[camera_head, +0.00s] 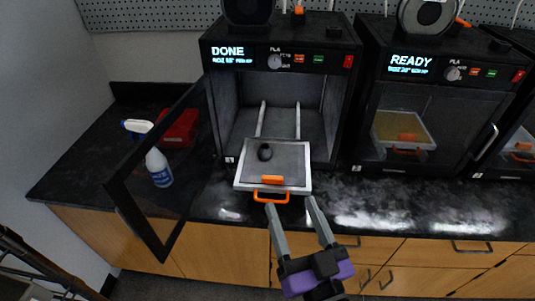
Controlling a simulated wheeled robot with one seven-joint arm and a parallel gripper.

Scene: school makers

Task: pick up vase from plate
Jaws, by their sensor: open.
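Whether a finger touches the plate or handle I cannot tell.
The left printer (282,50) reads DONE, and its glass door (150,175) stands open to the left. A spray bottle (158,167) and a red box (180,128) show through or behind the door. A closed printer (430,90) reading READY stands right. The counter front (400,212) is mostly clear.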

